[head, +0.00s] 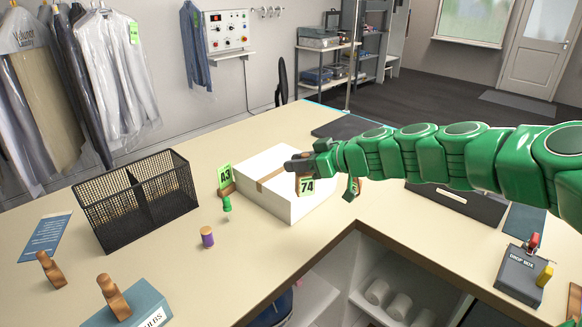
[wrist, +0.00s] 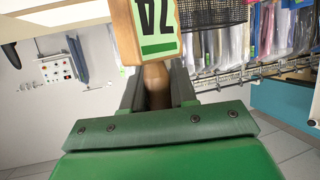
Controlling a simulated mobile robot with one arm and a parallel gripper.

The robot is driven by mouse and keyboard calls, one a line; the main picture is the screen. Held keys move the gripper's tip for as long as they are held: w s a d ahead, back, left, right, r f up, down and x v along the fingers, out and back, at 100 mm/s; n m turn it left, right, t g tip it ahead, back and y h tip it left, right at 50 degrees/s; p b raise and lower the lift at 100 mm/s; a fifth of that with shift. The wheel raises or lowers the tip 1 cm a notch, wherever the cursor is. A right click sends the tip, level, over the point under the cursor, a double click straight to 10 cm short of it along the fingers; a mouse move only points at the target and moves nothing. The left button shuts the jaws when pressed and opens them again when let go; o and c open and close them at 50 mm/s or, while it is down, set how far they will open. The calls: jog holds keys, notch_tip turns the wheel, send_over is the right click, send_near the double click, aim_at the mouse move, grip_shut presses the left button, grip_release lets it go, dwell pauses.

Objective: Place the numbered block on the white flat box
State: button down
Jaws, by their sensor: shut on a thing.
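The numbered block (head: 307,186) is wooden with a pale green label reading 74. My gripper (head: 299,164) is shut on the wooden neck of the block. In the wrist view the neck (wrist: 156,76) sits between my two fingers (wrist: 157,92), and the label (wrist: 155,28) is beyond the fingertips. The white flat box (head: 264,197) with a brown tape strip lies on the counter. In the head view the block overlaps the box's right part. I cannot tell whether it touches the box. My gripper and arm hide part of the box.
A block labelled A3 (head: 225,178) and a green peg-like piece (head: 227,204) stand left of the box. Another tagged piece (head: 352,188) is at its right. A black wire basket (head: 138,198), purple spool (head: 207,237) and drop box (head: 520,274) stand on the counter (head: 170,250).

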jog(key=w+d+r+m+t+h, duration=0.2)
jog(key=w+d+r+m+t, duration=0.15)
jog(key=w+r, duration=0.35)
jog(key=shift+n+g, duration=0.35)
jog(key=shift+g, duration=0.1)
jog(key=shift+w+a+f, duration=0.25)
jog(key=shift+w+f, duration=2.1)
jog(key=shift+w, duration=0.15)
jog(key=shift+w+a+f, duration=0.25)
jog(key=shift+w+f, duration=2.1)
jog(key=shift+w, duration=0.1)
jog(key=shift+w+a+f, duration=0.25)
jog(key=shift+w+f, duration=2.1)
jog(key=shift+w, duration=0.15)
jog(key=shift+f, duration=0.1)
jog(key=c, duration=0.9)
grip_release()
